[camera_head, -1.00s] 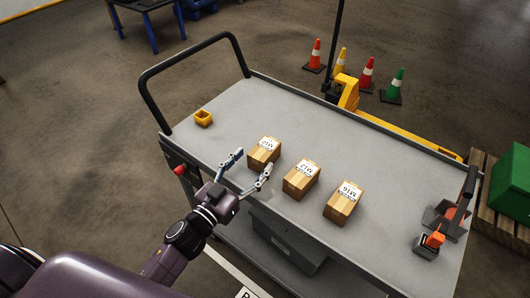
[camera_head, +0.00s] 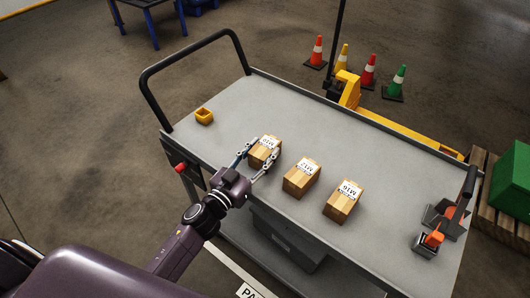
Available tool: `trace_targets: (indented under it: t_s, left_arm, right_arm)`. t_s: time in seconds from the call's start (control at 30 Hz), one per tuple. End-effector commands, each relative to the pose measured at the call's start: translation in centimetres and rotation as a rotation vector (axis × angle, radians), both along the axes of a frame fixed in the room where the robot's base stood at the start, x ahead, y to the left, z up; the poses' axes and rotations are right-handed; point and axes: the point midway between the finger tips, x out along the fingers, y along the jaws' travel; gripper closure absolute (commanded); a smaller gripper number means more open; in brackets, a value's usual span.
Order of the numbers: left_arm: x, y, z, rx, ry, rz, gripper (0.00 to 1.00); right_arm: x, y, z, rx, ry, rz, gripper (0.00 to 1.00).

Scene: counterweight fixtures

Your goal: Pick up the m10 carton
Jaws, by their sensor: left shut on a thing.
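The M10 carton (camera_head: 264,153) is a small brown box with a white label on top. It stands on the grey cart top (camera_head: 375,160), leftmost in a row of three cartons. My left gripper (camera_head: 259,157) has its two fingers on either side of this carton and is shut on it. The fingers cover parts of its sides. The M12 carton (camera_head: 301,180) stands just right of it, and the M16 carton (camera_head: 343,203) stands further right. My right gripper is not in view.
A grey metal tool with an orange part (camera_head: 433,240) is at the right end. The cart top behind the cartons is clear. Traffic cones (camera_head: 368,72) stand beyond.

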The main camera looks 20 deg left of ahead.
Motion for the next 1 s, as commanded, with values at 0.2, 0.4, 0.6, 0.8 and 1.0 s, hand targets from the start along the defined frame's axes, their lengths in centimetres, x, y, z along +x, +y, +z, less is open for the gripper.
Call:
trace_targets:
  t_s: [0.2, 0.4, 0.6, 0.8, 1.0]
  left_arm:
    - [0.0, 0.0, 0.2, 0.000, -0.003, -0.001, 0.95]
    - [0.0, 0.0, 0.3, 0.001, -0.004, -0.001, 0.96]
    - [0.1, 0.0, 1.9, 0.002, -0.007, -0.003, 0.96]
    - [0.1, 0.0, 6.0, 0.005, -0.010, -0.005, 0.96]
    - [0.0, 0.0, 11.9, 0.004, -0.011, -0.005, 0.96]
  right_arm:
    - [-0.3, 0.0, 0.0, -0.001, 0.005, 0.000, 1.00]
    - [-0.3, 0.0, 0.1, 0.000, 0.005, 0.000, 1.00]
    - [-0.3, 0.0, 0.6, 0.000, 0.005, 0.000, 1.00]
    - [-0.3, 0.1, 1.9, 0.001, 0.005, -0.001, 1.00]
    - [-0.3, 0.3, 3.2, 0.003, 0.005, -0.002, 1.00]
